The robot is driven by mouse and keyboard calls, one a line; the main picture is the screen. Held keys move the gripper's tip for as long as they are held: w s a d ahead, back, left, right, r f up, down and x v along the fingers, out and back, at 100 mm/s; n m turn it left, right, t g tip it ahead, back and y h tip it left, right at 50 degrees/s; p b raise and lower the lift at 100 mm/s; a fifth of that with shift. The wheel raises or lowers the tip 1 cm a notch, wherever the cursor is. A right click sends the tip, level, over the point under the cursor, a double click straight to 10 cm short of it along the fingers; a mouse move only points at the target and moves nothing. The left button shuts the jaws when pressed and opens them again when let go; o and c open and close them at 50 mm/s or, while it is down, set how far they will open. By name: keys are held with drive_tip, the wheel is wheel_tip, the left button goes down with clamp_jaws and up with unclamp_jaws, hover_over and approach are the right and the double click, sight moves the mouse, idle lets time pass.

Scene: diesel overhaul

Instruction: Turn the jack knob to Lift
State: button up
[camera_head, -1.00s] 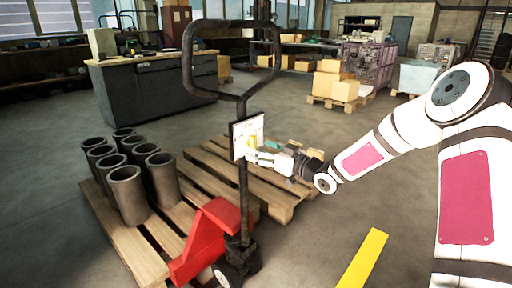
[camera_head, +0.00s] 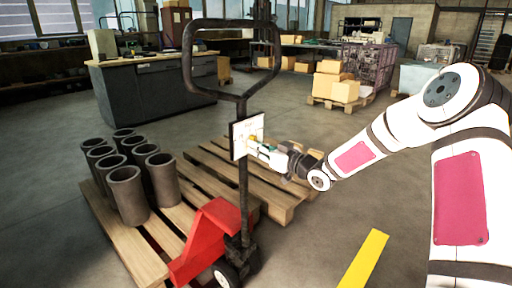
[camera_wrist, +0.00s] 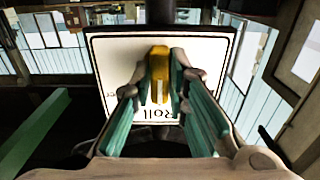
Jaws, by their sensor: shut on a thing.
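The jack knob is a yellow lever (camera_wrist: 159,66) on a white panel (camera_wrist: 110,58) in the wrist view. The panel (camera_head: 238,140) is fixed to the pallet jack's dark handle post (camera_head: 243,195) in the head view. My gripper (camera_wrist: 160,85), with teal finger pads, is shut on the knob, one finger on each side. In the wrist view the panel is upside down; the word "Roll" is readable below the knob, while other lettering is partly hidden or too small to read. In the head view my gripper (camera_head: 256,146) touches the panel's right side and mostly hides the knob.
The red pallet jack (camera_head: 208,238) stands at a wooden pallet (camera_head: 140,255) holding several dark cylinder liners (camera_head: 126,196). Another pallet (camera_head: 275,200) lies behind my gripper. A grey workbench (camera_head: 160,92) stands behind. Open floor with a yellow stripe (camera_head: 363,258) lies at right.

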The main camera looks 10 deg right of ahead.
drive_tip(key=n+b, duration=0.4)
drive_tip(key=b, duration=0.1)
drive_tip(key=n+b, duration=0.5)
drive_tip(key=b, duration=0.1)
drive_tip(key=shift+s+a+f+b, duration=0.1)
drive_tip(key=shift+f+b, duration=0.05)
drive_tip(key=shift+b, duration=0.15)
drive_tip(key=o, duration=1.6)
drive_tip(key=shift+c, duration=0.2)
drive_tip(key=v, duration=0.7)
